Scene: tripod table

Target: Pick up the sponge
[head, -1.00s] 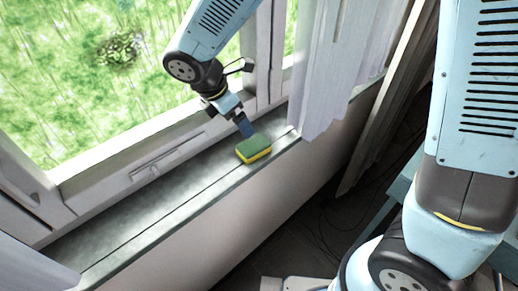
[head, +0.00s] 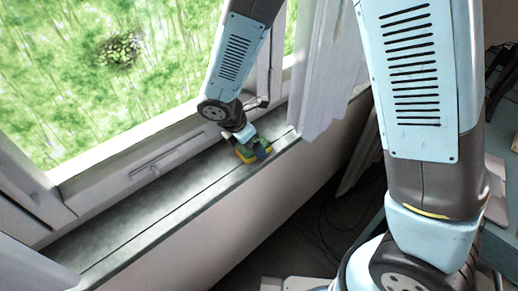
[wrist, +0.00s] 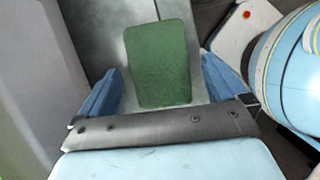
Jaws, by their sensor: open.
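The sponge (head: 243,155), green on top with a yellow lower layer, lies on the grey window sill (head: 150,215) near its front edge. My gripper (head: 254,151) is down at the sponge, with a blue finger in front of it that hides part of it. In the wrist view the sponge's green face (wrist: 160,62) lies between the two blue fingers of my gripper (wrist: 158,88). The fingers are open, with a gap visible on each side of the sponge.
The window frame (head: 140,165) rises behind the sill. A pale curtain (head: 325,70) hangs to the right of my gripper, and another curtain (head: 30,265) hangs at the lower left. The sill left of the sponge is clear.

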